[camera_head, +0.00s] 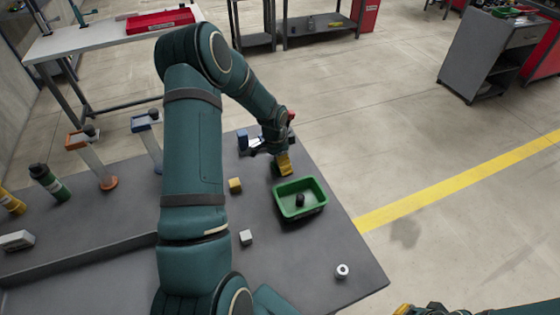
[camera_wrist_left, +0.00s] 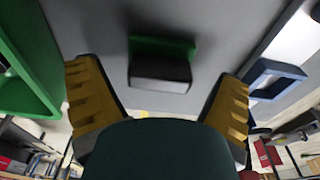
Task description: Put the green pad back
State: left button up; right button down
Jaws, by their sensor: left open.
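The green pad (camera_wrist_left: 160,46) shows in the left wrist view as a green strip along the far side of a dark grey block on the grey table top; I cannot tell whether the two are one piece. My left gripper (camera_head: 284,164) reaches down over the table behind the green tray (camera_head: 322,192). In the left wrist view its yellow fingers (camera_wrist_left: 157,76) are wide apart, one to each side of the pad, with nothing between them touching. In the head view the pad is hidden by the gripper. Only a yellow tip of my right gripper (camera_head: 403,309) shows at the bottom edge.
The green tray holds a dark piece (camera_head: 300,199) and stands close to the left gripper. A yellow block (camera_head: 235,185), a pale block (camera_head: 246,237) and a white ring-shaped piece (camera_head: 342,271) lie apart. A blue frame (camera_wrist_left: 272,78) lies on the gripper's other side.

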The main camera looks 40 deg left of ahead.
aim_at(276, 167)
pick_arm(q)
notch_tip(276, 167, up, 12)
jog(key=s+p, duration=0.1)
jog(key=shift+s+a+f, duration=0.15)
jog(key=shift+a+f, duration=0.1)
jog(key=shift+a, duration=0.05)
jog(key=shift+p, duration=0.3)
